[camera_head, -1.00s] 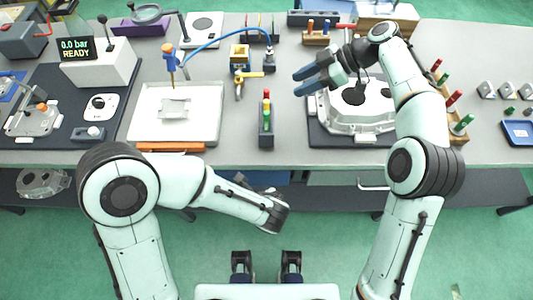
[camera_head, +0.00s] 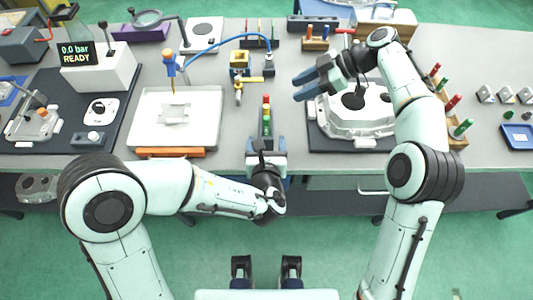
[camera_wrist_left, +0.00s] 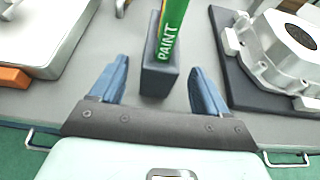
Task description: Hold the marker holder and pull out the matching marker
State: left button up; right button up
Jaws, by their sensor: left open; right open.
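A narrow dark marker holder (camera_head: 265,146) stands near the table's front edge, with a green marker and a red marker (camera_head: 266,99) upright in it. In the left wrist view the dark holder (camera_wrist_left: 158,82) shows with a green marker (camera_wrist_left: 170,32) lettered PAINT standing in it. My left gripper (camera_head: 266,141) is open at the holder's near end, with one blue finger to each side; both fingers look apart from it in the left wrist view (camera_wrist_left: 160,70). My right gripper (camera_head: 301,84) is open and empty above the table, left of the large casting.
A large aluminium casting (camera_head: 345,128) sits on a dark mat right of the holder. A white tray (camera_head: 208,140) with an orange bar (camera_head: 170,152) before it lies left. Wooden racks (camera_head: 457,140) with red and green markers stand at the right. Grey tabletop around the holder is clear.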

pick_arm(q)
jog(key=x, duration=0.6)
jog(key=shift+w+f, duration=0.2)
jog(key=shift+w, duration=0.15)
jog(key=c, duration=1.1)
pick_arm(e)
jog(key=shift+o, duration=0.4)
